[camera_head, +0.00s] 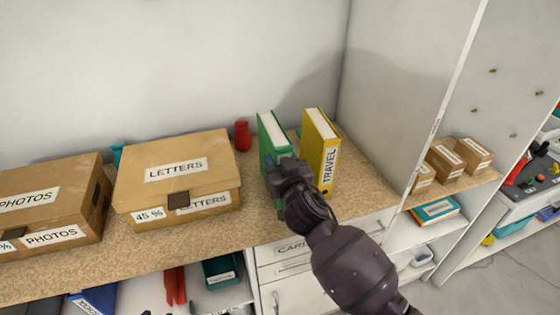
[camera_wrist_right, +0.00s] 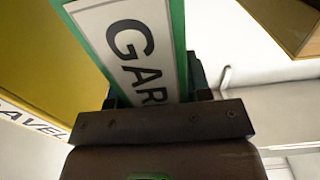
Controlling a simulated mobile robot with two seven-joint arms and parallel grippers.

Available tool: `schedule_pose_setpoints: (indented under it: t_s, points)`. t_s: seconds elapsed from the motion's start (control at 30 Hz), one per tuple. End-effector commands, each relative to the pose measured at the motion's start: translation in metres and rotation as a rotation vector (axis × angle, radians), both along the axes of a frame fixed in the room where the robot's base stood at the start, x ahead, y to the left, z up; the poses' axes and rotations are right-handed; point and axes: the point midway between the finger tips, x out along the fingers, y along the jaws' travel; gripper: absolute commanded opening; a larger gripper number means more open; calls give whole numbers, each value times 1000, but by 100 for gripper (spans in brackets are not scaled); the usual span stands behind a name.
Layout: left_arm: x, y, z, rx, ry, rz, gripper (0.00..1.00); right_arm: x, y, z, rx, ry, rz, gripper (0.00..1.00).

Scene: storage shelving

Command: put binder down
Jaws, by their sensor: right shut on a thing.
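The green binder (camera_head: 265,145) stands upright on or just above the wooden counter; I cannot tell whether its base touches. My right gripper (camera_head: 283,168) is shut on its spine edge from the front. In the right wrist view the green binder (camera_wrist_right: 128,42) sits between the fingers, with a white label reading "GAR" and the rest hidden. The yellow binder (camera_head: 314,150), labelled "TRAVEL", stands upright just to its right with a small gap. It also shows at the left of the wrist view (camera_wrist_right: 38,60). My left gripper is not in view.
The "LETTERS" box (camera_head: 160,185) stands left of the green binder, with a red vase (camera_head: 242,136) behind. A "PHOTOS" box (camera_head: 30,195) is farther left. A side panel (camera_head: 385,110) rises right of the yellow binder. Drawers (camera_head: 290,268) lie below the counter.

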Motion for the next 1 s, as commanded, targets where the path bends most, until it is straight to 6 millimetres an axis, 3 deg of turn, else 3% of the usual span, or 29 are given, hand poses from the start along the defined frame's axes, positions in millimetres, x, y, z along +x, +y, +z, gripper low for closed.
schedule_pose_setpoints:
  t_s: [0.27, 0.3, 0.47, 0.83, 1.0]
  points:
    - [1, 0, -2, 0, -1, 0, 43, 0, 0, -1, 2, -2, 0, 9]
    - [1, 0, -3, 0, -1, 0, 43, 0, 0, -3, 1, 1, -1, 46]
    - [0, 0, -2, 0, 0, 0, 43, 0, 0, -2, 0, 0, -1, 70]
    - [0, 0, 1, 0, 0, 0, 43, 0, 0, 2, -2, -2, 0, 70]
    - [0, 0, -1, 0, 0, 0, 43, -20, -7, -1, 1, 1, -1, 70]
